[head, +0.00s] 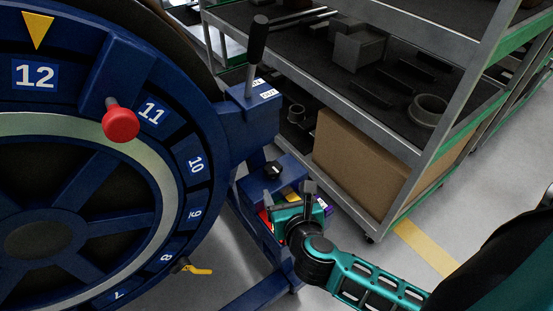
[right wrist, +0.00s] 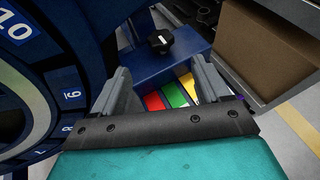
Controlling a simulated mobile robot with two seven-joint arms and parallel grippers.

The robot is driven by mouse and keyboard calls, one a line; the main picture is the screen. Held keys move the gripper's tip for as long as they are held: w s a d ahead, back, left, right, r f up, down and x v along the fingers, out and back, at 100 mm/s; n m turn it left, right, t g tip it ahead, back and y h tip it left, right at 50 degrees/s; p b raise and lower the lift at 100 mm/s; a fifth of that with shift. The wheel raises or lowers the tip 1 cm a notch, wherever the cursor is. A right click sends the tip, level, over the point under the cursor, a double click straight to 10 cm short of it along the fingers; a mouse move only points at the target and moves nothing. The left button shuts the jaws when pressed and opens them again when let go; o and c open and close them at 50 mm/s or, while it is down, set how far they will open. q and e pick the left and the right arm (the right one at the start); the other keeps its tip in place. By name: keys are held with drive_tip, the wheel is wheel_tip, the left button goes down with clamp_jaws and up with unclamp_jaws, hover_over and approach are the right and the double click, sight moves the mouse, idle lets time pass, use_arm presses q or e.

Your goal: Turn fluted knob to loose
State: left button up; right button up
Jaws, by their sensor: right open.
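The fluted knob (head: 273,169) is a small black knob on top of a blue box (head: 257,187) beside the big numbered wheel. In the right wrist view the knob (right wrist: 160,42) shows a white mark and sits beyond my fingertips. My right gripper (head: 291,196) is just below and right of the knob in the head view. In the right wrist view its two grey fingers (right wrist: 158,80) are apart with nothing between them, and it is apart from the knob. My left gripper is not in view.
The blue wheel (head: 205,105) with a red handle knob (head: 120,123) fills the left. A lever (head: 257,45) stands above the box. Red, green and yellow patches (right wrist: 175,95) lie below the knob. A shelf cart with a cardboard box (head: 355,150) stands at right.

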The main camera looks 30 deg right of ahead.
sight(274, 168)
drive_tip(key=b+x, duration=0.1)
drive_tip(key=x, duration=1.1)
drive_tip(key=shift+w+d, duration=0.15)
drive_tip(key=shift+w, duration=0.15)
drive_tip(key=c, duration=1)
